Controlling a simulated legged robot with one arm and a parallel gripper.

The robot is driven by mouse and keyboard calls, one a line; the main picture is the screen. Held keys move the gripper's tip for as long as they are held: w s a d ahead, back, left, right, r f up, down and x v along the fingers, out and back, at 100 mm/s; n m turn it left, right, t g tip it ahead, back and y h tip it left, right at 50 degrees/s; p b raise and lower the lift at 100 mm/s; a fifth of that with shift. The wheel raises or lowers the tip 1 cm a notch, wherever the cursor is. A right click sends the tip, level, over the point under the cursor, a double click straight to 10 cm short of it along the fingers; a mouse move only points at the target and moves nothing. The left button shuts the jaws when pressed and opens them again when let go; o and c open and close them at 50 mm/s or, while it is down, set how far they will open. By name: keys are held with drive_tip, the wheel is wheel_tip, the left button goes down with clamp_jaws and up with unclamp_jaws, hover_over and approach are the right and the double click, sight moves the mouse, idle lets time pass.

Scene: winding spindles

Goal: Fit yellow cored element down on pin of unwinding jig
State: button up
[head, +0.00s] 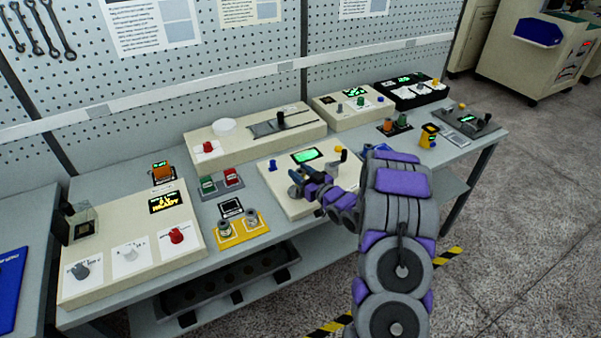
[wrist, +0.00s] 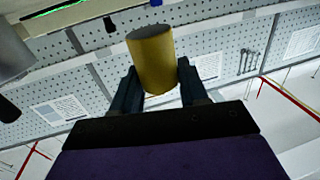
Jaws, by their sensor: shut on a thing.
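My gripper (wrist: 160,85) is shut on the yellow cored element (wrist: 152,60), a plain yellow cylinder with a darker end face, in the wrist view. The yellow element is not clearly visible there. I cannot make out the pin or whether the element touches it.
A yellow tray (head: 240,236) with two cored pieces stands left of the cream unit. A large control box (head: 140,225) with a red knob is farther left. A long cream box (head: 235,150) stands behind, against the pegboard (head: 250,40).

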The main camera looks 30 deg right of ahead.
drive_tip(key=shift+a, duration=0.3)
drive_tip(key=shift+a, duration=0.15)
idle(0.6)
drive_tip(key=shift+f, duration=1)
idle(0.5)
drive_tip(key=shift+r, duration=0.2)
drive_tip(key=shift+r+p, duration=0.4)
drive_tip(key=shift+r, duration=0.25)
drive_tip(key=shift+p, duration=0.35)
idle(1.4)
drive_tip(key=shift+f, duration=0.85)
drive_tip(key=o, duration=1.1)
drive_tip(key=shift+o, duration=0.2)
